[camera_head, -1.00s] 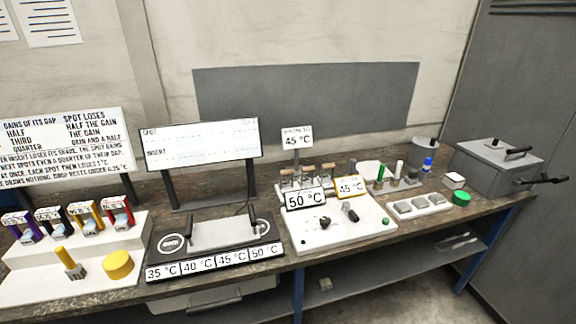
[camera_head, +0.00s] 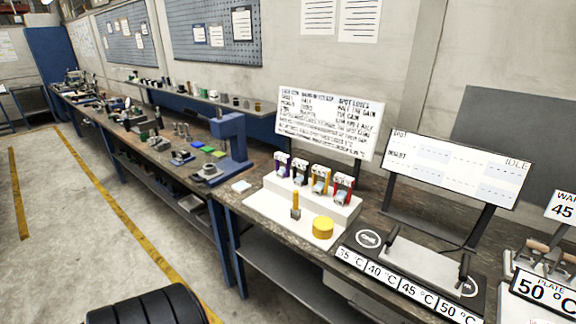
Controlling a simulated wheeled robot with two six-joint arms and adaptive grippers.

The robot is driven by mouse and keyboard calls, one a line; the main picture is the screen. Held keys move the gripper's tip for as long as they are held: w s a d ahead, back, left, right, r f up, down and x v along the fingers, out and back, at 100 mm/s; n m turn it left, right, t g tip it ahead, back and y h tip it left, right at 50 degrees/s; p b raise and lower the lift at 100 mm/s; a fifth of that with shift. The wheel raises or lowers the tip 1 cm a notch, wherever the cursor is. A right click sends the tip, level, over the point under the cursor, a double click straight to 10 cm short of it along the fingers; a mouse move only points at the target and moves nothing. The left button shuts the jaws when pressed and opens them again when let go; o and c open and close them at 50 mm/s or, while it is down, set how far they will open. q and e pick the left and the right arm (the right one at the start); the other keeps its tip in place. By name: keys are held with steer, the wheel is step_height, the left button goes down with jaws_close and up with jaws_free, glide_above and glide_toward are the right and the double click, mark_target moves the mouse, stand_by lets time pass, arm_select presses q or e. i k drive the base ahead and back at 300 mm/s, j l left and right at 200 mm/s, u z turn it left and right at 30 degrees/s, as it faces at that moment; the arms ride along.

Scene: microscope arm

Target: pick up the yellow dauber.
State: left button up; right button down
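An upright yellow stick with a grey block at its foot (camera_head: 295,207), which looks like the yellow dauber, stands on the low front of a white stepped stand (camera_head: 276,222). A round yellow pad or tub (camera_head: 322,227) sits to its right, apart from it. On the raised step behind stand several labelled holders in a row: purple (camera_head: 282,164), black (camera_head: 300,171), yellow (camera_head: 320,181) and red (camera_head: 342,188). Neither of my grippers is in view.
A rules board (camera_head: 327,124) stands behind the stand. A black-edged warming plate with temperature labels (camera_head: 409,289) and an idle display (camera_head: 455,168) are to the right. A blue press-like frame (camera_head: 232,145) is to the left. Open floor (camera_head: 110,215) lies left of the benches.

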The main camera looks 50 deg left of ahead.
mark_target(295, 211)
steer(key=u, duration=1.5)
